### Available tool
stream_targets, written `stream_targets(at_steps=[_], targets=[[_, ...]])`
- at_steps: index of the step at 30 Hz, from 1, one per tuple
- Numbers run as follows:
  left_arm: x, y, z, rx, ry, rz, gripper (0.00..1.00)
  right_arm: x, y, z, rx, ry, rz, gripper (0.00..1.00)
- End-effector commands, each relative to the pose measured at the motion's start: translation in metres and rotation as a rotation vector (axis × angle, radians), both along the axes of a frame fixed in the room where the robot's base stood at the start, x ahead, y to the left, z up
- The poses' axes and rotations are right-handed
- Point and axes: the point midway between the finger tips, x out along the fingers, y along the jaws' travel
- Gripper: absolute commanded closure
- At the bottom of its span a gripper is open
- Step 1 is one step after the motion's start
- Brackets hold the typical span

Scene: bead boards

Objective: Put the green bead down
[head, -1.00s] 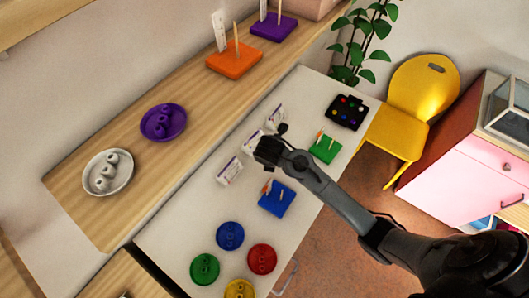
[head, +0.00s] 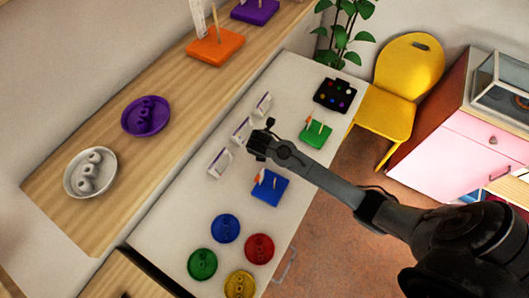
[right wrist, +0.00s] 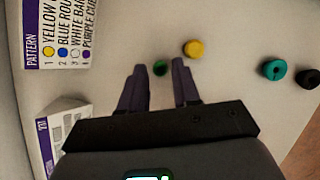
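A small green bead (right wrist: 160,68) rests on the white table between the spread fingertips of my right gripper (right wrist: 159,65) in the right wrist view. Clear gaps show between the bead and each finger, so the gripper is open and not holding it. In the head view my right gripper (head: 258,145) is over the white table, beside the standing cards; its fingertips and the green bead cannot be made out there. My left gripper is in neither view.
A yellow bead (right wrist: 193,49) lies close to the right finger. A teal bead (right wrist: 274,69) and a black bead (right wrist: 308,79) lie farther right. A pattern card (right wrist: 58,32) stands left. A blue board (head: 270,188) and a green board (head: 316,134) with pegs flank the arm.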

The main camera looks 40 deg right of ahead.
Motion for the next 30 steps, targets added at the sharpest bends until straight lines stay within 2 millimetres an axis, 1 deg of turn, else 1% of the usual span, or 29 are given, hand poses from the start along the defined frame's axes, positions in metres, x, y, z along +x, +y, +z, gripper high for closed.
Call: stream_targets(at_steps=[1,4,11,17,18,30], targets=[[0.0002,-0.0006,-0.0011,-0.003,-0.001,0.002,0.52,0.0008,-0.0017,-0.0052,-0.001,0.001,-0.001,0.69],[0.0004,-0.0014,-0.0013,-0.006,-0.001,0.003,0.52,0.0021,-0.0031,-0.0093,-0.002,0.0,0.001,0.69],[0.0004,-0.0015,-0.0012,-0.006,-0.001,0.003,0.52,0.0023,-0.0034,-0.0099,-0.001,0.0,0.001,0.69],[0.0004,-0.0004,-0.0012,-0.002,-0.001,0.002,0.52,0.0023,-0.0033,-0.0097,-0.001,-0.001,0.0,0.98],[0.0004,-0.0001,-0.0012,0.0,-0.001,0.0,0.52,0.0022,-0.0034,-0.0097,-0.001,-0.001,0.0,1.0],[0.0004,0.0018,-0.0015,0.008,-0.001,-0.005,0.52,0.0022,-0.0032,-0.0096,0.0,0.0,0.0,1.0]])
